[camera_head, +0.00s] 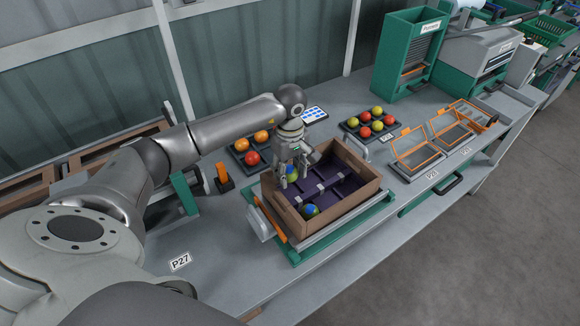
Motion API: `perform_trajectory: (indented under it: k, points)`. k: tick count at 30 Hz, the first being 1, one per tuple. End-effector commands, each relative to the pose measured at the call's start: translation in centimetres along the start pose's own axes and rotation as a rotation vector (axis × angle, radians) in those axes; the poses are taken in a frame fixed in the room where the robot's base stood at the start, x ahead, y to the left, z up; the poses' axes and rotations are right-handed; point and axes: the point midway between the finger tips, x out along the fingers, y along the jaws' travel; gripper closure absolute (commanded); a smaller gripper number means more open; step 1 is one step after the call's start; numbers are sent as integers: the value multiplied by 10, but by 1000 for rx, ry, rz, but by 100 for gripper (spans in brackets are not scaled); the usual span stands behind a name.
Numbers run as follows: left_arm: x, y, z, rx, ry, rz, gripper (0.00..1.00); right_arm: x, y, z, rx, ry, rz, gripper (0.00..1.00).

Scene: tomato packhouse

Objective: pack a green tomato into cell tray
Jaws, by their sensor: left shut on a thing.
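The cell tray is a dark purple insert (332,188) with several cells, set in a brown open box (354,206) on the bench. My left gripper (289,172) is over the back left part of the box, pointing down. It is shut on a green tomato (292,175) with a blue patch, mostly hidden by the fingers. I cannot tell whether this tomato touches the tray. The other cells that show look empty. My right gripper is not in view.
The box stands on a green and grey stand (345,228). Behind left is a dark tray (237,158) of orange and red tomatoes; behind right, one (349,128) of red and yellow-green ones. Orange-framed hinged covers (414,154) lie farther right. The front bench is clear.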

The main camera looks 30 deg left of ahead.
Motion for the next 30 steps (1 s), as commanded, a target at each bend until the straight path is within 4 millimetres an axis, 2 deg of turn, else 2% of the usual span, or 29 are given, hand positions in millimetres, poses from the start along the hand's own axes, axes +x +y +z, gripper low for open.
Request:
perform_trajectory:
  k: [5,15,30]
  points:
    - [19,0,0,-2,-2,-1,67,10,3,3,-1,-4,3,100]
    - [52,0,0,-1,0,0,67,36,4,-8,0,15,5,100]
    - [57,0,0,-1,0,0,67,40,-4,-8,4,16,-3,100]
